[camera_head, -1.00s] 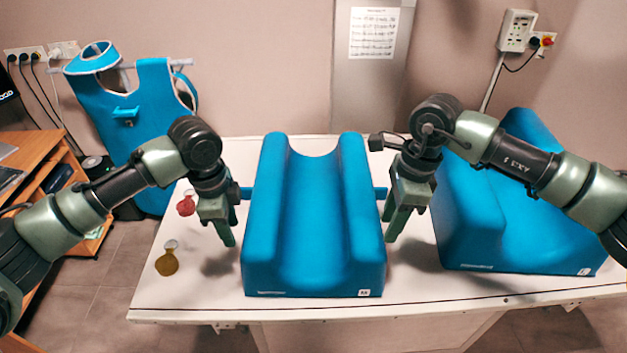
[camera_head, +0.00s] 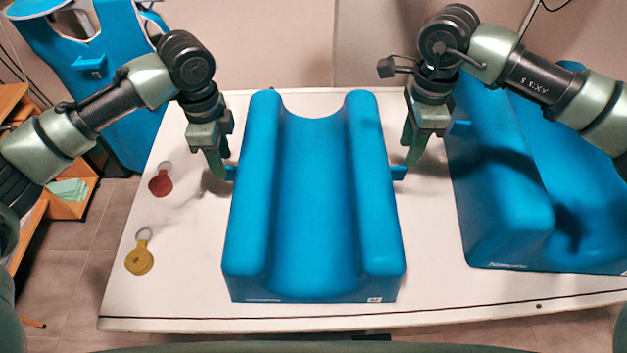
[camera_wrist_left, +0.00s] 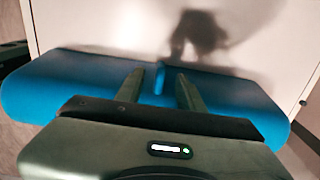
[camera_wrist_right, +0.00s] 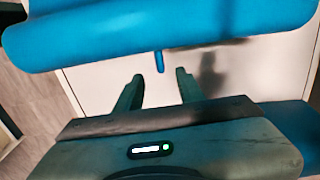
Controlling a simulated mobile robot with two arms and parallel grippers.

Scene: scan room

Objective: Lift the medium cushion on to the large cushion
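The medium cushion (camera_head: 318,200), blue with a long trough, lies on the white table between my grippers. It has a small handle on its left side (camera_head: 231,173) and one on its right side (camera_head: 399,173). My left gripper (camera_head: 218,166) is open, pointing down at the left handle; in the left wrist view this handle (camera_wrist_left: 160,82) shows between the fingers. My right gripper (camera_head: 412,156) is open beside the right handle; in the right wrist view that handle (camera_wrist_right: 159,61) lies just beyond the fingertips, apart from them. The large cushion (camera_head: 500,210), also blue, stands at the right.
The white table (camera_head: 180,290) has free room at its left and front. A red tag (camera_head: 160,184) and a yellow tag (camera_head: 139,261) lie on its left part. A blue apron (camera_head: 125,110) hangs behind at the left, near a wooden shelf (camera_head: 60,210).

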